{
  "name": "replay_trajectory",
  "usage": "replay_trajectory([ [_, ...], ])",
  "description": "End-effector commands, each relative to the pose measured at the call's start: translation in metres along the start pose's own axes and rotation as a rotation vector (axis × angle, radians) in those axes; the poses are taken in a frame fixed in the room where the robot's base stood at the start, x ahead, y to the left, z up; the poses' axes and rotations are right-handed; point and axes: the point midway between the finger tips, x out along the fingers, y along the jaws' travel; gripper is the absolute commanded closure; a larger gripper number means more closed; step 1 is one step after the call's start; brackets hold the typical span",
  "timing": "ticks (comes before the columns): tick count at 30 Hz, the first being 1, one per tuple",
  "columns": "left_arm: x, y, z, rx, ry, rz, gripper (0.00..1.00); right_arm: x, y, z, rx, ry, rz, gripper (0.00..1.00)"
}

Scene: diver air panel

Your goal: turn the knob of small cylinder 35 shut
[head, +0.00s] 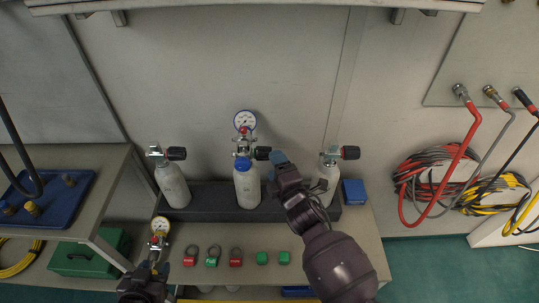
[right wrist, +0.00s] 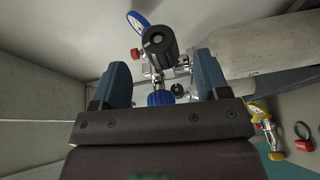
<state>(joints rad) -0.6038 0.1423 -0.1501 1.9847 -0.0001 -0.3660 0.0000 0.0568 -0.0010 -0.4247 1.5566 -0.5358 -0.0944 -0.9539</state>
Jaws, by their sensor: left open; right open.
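Three small cylinders stand in a dark rack: left (head: 173,185), middle (head: 247,186) and right (head: 327,181). Each has a black knob pointing right; their numbers are too small to read. The middle one carries a regulator with a blue-rimmed gauge (head: 245,121). My right gripper (head: 277,161) is open just right of the middle cylinder's knob (head: 262,153). In the right wrist view that knob (right wrist: 160,42) shows beyond and between the open fingers (right wrist: 161,72); contact cannot be told. My left gripper (head: 152,270) is open low at the left, by a yellow-rimmed gauge (head: 160,225).
A blue box (head: 354,191) sits right of the rack. A blue tray (head: 48,197) is on the left table. Hoses (head: 452,175) hang on the right wall.

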Motion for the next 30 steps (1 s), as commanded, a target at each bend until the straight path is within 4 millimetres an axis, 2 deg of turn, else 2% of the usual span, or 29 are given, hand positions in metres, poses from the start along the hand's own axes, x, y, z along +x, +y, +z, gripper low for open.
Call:
replay_trajectory([
  [3,0.0,0.0,0.001,0.0,0.0,0.0,0.57,0.02,0.001,0.0,0.002,0.001,0.002,0.31],
  [9,0.001,0.0,0.002,0.0,0.0,0.0,0.57,0.041,0.0,0.0,0.003,-0.001,0.0,0.31],
  [22,0.001,0.0,0.002,-0.001,0.0,0.0,0.57,0.048,0.0,0.0,0.002,0.0,0.0,0.31],
  [30,0.001,0.0,0.001,-0.001,0.0,0.0,0.57,0.048,0.0,0.0,0.002,0.0,0.0,0.73],
])
